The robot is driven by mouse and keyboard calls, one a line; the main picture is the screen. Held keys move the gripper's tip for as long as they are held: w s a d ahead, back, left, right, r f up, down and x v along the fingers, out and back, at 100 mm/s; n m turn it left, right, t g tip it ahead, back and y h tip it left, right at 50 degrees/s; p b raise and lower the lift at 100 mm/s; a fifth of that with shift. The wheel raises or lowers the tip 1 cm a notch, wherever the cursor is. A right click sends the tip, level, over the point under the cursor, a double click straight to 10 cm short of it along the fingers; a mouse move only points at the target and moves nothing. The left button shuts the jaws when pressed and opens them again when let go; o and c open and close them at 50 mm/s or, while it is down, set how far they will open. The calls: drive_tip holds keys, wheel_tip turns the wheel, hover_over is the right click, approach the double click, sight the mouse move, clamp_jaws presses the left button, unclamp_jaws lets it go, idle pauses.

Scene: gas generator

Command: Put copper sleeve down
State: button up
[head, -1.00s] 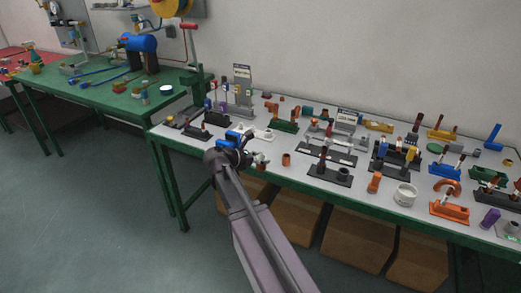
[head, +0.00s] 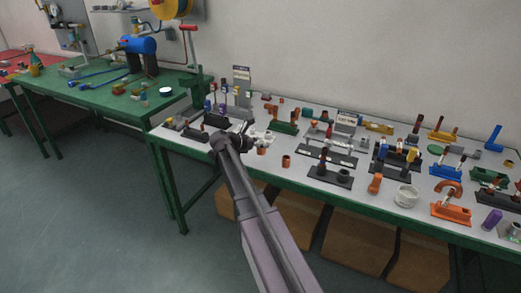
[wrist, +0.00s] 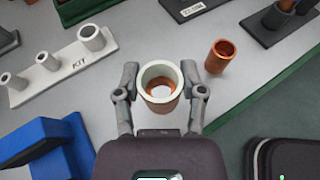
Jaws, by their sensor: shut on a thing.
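My gripper (wrist: 160,92) is shut on a copper sleeve (wrist: 161,105), with one grey finger on each side of it. The sleeve is a short upright tube with a wide pale rim and copper colour inside and below. In the head view my gripper (head: 249,140) is over the left part of the grey-topped table (head: 300,178), and a small copper-coloured part (head: 262,151) shows beside it. I cannot tell whether the sleeve touches the tabletop. A second, plain copper sleeve (wrist: 219,57) stands on the table to the right; it also shows in the head view (head: 286,161).
A pale KIT stand (wrist: 62,68) with several tubes lies left of my gripper, and a blue block (wrist: 50,145) is nearer. A dark labelled base (wrist: 190,10) is beyond. Bare tabletop lies around the second sleeve. The green table edge (wrist: 275,95) is at right.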

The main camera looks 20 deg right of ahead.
drive_tip(key=shift+w+d+f, duration=0.2)
drive_tip(key=shift+w+d, duration=0.15)
drive_tip(key=shift+w, duration=0.35)
drive_tip(key=shift+s+f+b, duration=0.1)
drive_tip(key=shift+f+b, duration=1.55)
drive_tip(key=shift+b, duration=0.2)
drive_tip(key=shift+f, duration=0.1)
drive_tip(key=o, duration=1.1)
drive_tip(key=shift+o, duration=0.2)
